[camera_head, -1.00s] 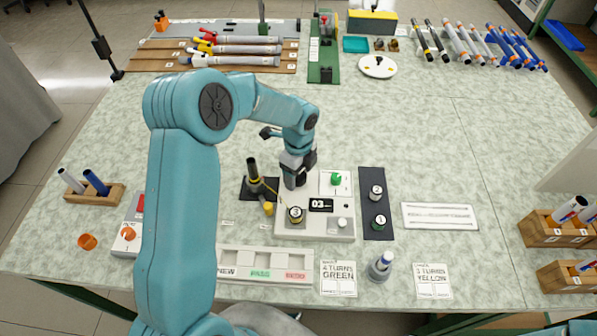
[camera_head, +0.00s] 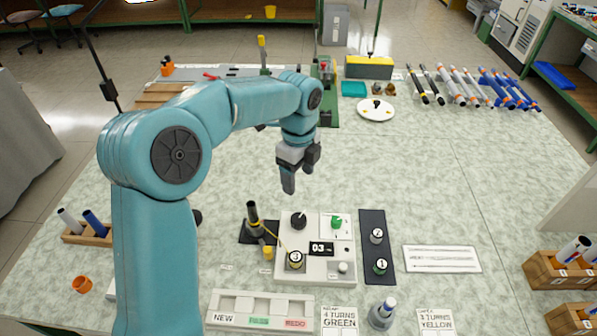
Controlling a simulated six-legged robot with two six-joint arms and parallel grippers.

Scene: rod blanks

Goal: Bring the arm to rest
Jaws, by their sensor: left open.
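My left arm (camera_head: 160,240) is teal and comes in from the left, bent at a high elbow. Its left gripper (camera_head: 301,172) hangs over the table with its dark fingers pointing down. The fingers are apart and nothing shows between them. In the picture the gripper is above the white panel (camera_head: 317,268), clear of its black knob (camera_head: 299,221). My right gripper is out of view. The arm hides part of the table's left side.
A black-and-yellow tool (camera_head: 253,217) stands left of the panel. A labelled tray (camera_head: 262,306) lies in front. A dark mat (camera_head: 377,230) with numbered pieces is at its right. Rods (camera_head: 470,85) lie at the back right. The middle right of the table is clear.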

